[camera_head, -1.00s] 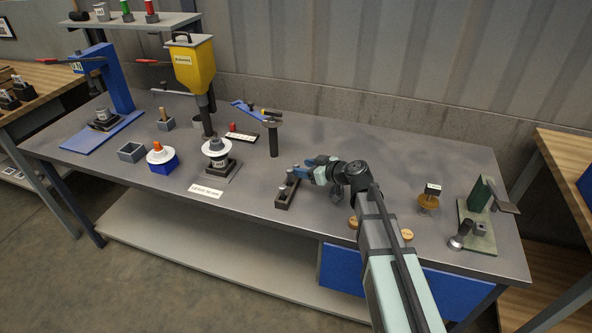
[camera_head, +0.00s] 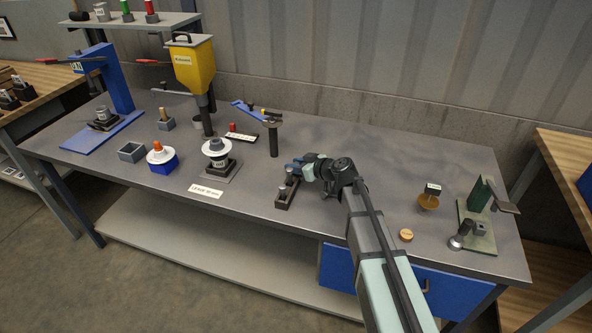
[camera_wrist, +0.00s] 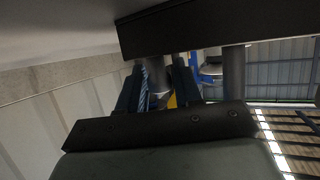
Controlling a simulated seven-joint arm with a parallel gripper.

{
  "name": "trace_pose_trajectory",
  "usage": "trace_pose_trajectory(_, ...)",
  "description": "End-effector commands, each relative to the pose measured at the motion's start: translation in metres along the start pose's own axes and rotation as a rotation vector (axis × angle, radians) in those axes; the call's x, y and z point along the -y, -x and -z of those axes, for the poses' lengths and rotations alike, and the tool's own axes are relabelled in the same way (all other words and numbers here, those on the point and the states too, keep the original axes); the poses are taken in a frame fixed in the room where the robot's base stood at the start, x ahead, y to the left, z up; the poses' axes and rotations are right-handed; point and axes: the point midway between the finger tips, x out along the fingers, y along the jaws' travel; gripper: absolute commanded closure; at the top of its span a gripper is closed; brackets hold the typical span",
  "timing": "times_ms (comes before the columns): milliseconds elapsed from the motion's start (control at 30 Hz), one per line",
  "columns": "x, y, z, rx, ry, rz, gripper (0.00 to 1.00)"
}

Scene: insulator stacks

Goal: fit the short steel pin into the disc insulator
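A dark pin rack (camera_head: 285,195) lies on the bench with steel pins upright in it. My gripper (camera_head: 296,163) is at the rack's far end, close to a pin there. In the wrist view the rack (camera_wrist: 215,25) spans the top, and one grey pin (camera_wrist: 235,72) stands clear of the fingers. Another grey pin shape (camera_wrist: 160,72) shows between the two blue fingers of my gripper (camera_wrist: 160,80). The fingers look apart, with a small gap beside it. The white disc insulator (camera_head: 216,146) sits upright on a dark fixture, left of the rack.
A post with a round top (camera_head: 272,124) stands behind the rack. A yellow hopper (camera_head: 194,65), an orange-topped white part on a blue block (camera_head: 162,166) and a grey open box (camera_head: 131,152) are to the left. A green stand (camera_head: 480,225) is at right.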

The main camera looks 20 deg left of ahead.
Motion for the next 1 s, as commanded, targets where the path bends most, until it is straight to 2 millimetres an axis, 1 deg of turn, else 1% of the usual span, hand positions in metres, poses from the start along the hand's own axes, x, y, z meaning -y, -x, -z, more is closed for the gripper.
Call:
trace_pose_trajectory(33,0.000,0.000,0.000,0.000,0.000,0.000,0.71)
trace_pose_trajectory(333,0.000,0.000,0.000,0.000,0.000,0.000,1.00)
trace_pose_trajectory(633,0.000,0.001,0.001,0.000,0.000,0.000,1.00)
trace_pose_trajectory(733,0.000,0.002,0.005,0.000,0.001,0.000,1.00)
trace_pose_trajectory(867,0.000,0.008,0.018,-0.001,0.002,-0.001,1.00)
trace_pose_trajectory(1000,0.000,0.016,0.038,-0.002,0.002,-0.001,1.00)
